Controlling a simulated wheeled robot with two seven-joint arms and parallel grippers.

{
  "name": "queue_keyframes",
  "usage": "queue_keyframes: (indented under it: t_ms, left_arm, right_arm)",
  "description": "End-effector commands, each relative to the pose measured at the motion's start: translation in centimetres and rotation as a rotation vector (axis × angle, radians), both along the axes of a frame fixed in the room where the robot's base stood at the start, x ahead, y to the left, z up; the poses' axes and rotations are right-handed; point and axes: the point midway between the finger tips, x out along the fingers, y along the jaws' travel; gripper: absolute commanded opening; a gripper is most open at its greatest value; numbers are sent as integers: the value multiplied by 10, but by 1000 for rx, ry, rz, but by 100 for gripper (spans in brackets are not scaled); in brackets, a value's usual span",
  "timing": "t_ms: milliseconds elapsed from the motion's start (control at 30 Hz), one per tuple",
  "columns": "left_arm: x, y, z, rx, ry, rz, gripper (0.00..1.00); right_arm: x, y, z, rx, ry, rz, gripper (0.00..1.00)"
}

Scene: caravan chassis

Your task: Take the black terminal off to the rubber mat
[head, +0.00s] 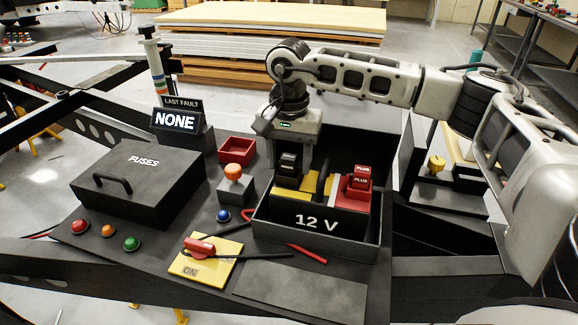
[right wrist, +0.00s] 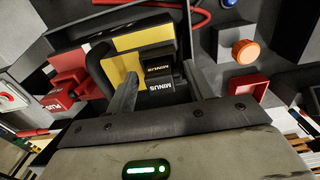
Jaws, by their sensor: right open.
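The black terminal (head: 288,166), marked MINUS, sits on the yellow and black 12 V battery (head: 318,218) at its left end. In the right wrist view the black terminal (right wrist: 160,68) lies between the two fingers of my right gripper (right wrist: 163,86). These fingers are open, with a gap showing on the left side. In the head view my right gripper (head: 291,150) is above and around the terminal, pointing down; its fingertips are partly hidden. The rubber mat appears to be the bare dark grey sheet (head: 302,291) in front of the battery. My left gripper is not in view.
A red terminal (head: 358,182), marked PLUS, is at the battery's right end. A black handle arches between the terminals. A red switch on a yellow ON plate (head: 207,262), an orange button (head: 233,172), a red tray (head: 237,149) and a FUSES box (head: 140,182) stand to the left.

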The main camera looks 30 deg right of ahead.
Motion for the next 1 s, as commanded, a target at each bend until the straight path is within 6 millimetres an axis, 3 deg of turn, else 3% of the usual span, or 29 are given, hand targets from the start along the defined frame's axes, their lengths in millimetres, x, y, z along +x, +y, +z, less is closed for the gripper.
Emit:
queue_keyframes:
  t_ms: [67,200,233,667,867,1000]
  left_arm:
    - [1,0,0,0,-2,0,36]
    - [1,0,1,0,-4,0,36]
    - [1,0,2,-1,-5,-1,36]
    - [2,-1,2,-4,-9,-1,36]
    - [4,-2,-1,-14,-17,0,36]
    - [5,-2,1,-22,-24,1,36]
  right_arm:
    - [0,0,0,0,0,0,47]
    - [0,0,0,0,0,-1,8]
    - [0,0,0,0,0,0,3]
    - [1,0,8,2,-4,0,3]
    - [1,2,34,2,-6,2,3]
    - [-19,18,63,2,-8,6,3]
